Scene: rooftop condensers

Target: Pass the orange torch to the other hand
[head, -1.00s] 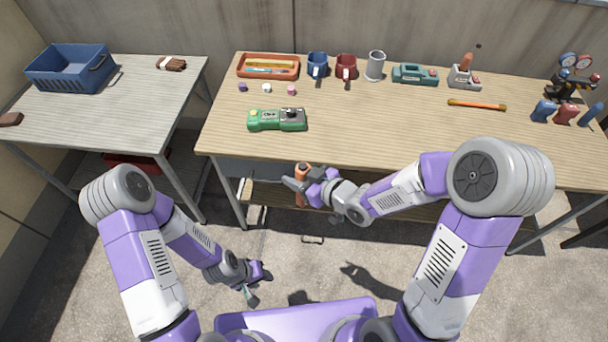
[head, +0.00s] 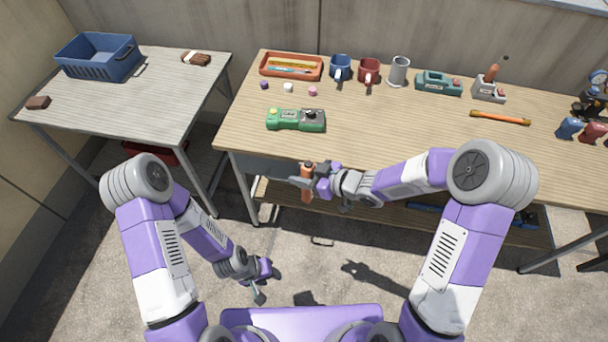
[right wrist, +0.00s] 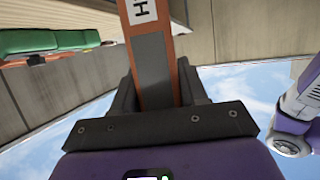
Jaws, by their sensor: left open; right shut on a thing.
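The orange torch (head: 307,184) is held upright in my right gripper (head: 303,182), in front of the near edge of the long workbench. In the right wrist view the torch (right wrist: 151,65) shows as an orange body with a grey strip and a white label, between the two dark fingers of my right gripper (right wrist: 156,90). My left gripper (head: 263,283) is open and empty, low over the concrete floor, below and to the left of the torch. The two grippers are well apart.
The long workbench (head: 400,130) holds a green device (head: 296,120), an orange tray (head: 291,67), mugs and tools. A grey side table (head: 130,112) with a blue basket (head: 100,57) stands at left. The space between my arms is clear.

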